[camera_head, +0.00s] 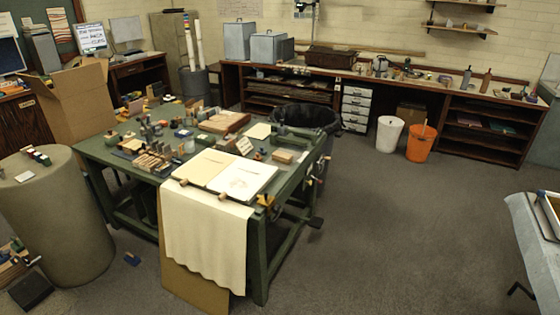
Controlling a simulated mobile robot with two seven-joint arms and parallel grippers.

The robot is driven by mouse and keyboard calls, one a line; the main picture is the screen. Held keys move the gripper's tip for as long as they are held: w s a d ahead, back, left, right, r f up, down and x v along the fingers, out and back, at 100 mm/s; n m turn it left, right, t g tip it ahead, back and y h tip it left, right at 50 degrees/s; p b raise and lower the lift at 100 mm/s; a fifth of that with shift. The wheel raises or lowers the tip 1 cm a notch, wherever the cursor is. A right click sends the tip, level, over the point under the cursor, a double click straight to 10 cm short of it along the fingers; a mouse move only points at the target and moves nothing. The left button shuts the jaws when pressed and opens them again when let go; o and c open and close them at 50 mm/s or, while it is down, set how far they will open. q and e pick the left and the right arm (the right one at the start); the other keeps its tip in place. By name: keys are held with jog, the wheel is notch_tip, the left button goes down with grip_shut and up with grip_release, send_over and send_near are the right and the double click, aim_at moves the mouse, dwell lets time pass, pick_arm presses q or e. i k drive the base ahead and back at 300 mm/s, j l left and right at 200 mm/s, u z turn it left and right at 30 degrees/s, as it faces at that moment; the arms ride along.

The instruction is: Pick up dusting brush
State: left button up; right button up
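I cannot pick out a dusting brush for certain. The green workbench (258,255) at the left centre carries many small tools and blocks, too small to tell apart. An open book or sheets (243,178) lie on its near side, above a hanging cream cloth (207,232). Neither of my grippers is in view.
A tan cylinder (60,225) stands at the left, near an open cardboard box (78,100). A long counter runs along the back wall. A white bin (389,136) and an orange bin (420,144) stand before it. The carpet (420,235) at centre right is clear.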

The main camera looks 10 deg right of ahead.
aim_at(286, 159)
jog(key=i+l+z, duration=0.1)
jog(key=z, duration=0.3)
jog(key=i+z, duration=0.1)
jog(key=z, duration=0.3)
jog(key=i+l+z, duration=0.1)
jog(key=z, duration=0.3)
jog(key=i, duration=3.35)
jog(key=i+u, duration=0.45)
jog(key=i+l+u, duration=0.25)
jog(key=u, duration=0.15)
jog(key=i+u, duration=0.1)
jog(key=u, duration=2.75)
